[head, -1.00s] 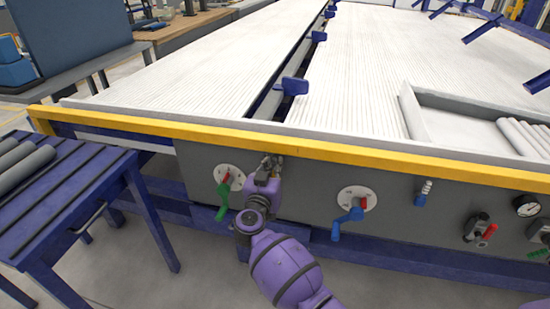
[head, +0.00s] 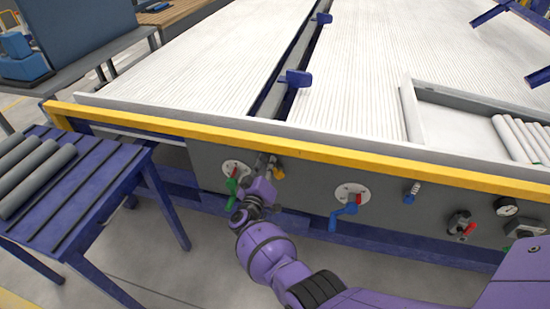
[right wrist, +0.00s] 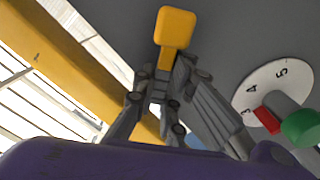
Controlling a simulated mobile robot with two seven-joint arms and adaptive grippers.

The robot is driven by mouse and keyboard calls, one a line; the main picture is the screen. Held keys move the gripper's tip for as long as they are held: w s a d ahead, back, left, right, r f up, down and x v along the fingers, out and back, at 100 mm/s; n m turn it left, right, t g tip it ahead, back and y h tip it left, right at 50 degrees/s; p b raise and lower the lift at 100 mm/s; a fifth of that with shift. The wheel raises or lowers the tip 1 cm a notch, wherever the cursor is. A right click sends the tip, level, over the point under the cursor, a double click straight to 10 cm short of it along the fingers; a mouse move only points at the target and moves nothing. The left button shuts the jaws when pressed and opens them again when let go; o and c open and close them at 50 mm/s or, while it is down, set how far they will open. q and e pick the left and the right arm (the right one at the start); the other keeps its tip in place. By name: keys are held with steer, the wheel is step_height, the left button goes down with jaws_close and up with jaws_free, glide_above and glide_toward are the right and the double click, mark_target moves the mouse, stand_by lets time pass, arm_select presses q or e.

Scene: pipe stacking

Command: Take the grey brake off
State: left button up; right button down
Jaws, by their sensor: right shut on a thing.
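A small lever with a yellow end (head: 279,173) is on the grey front panel, just below the yellow rail. My right gripper (head: 264,163) is at the panel, to the left of the yellow end. I cannot make out any other grey brake. My left gripper is not in view.
A green-handled dial (head: 234,172) is close to the left of my gripper. A blue-handled dial (head: 350,200) is to the right. The yellow rail (head: 310,152) runs just above. A blue rack (head: 100,190) with grey pipes stands at the left.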

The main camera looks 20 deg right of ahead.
steer(key=n, duration=0.1)
steer(key=a+f+n, duration=0.1)
steer(key=n, duration=0.1)
steer(key=f+n, duration=0.1)
steer(key=shift+w+a+n+b, duration=0.2)
steer(key=shift+w+n+b, duration=0.1)
steer(key=shift+w+b, duration=0.05)
steer(key=shift+w+a+f+n+b, duration=0.1)
steer(key=shift+f+n+b, duration=0.25)
steer(key=shift+n, duration=0.5)
steer(key=shift+w+a+f+n+b, duration=0.1)
steer(key=shift+f+n+b, duration=0.15)
steer(key=shift+n, duration=0.6)
steer(key=shift+f, duration=0.1)
steer(key=c, duration=1.8)
jaws_free()
steer(key=v, duration=1.2)
steer(key=shift+d, duration=0.1)
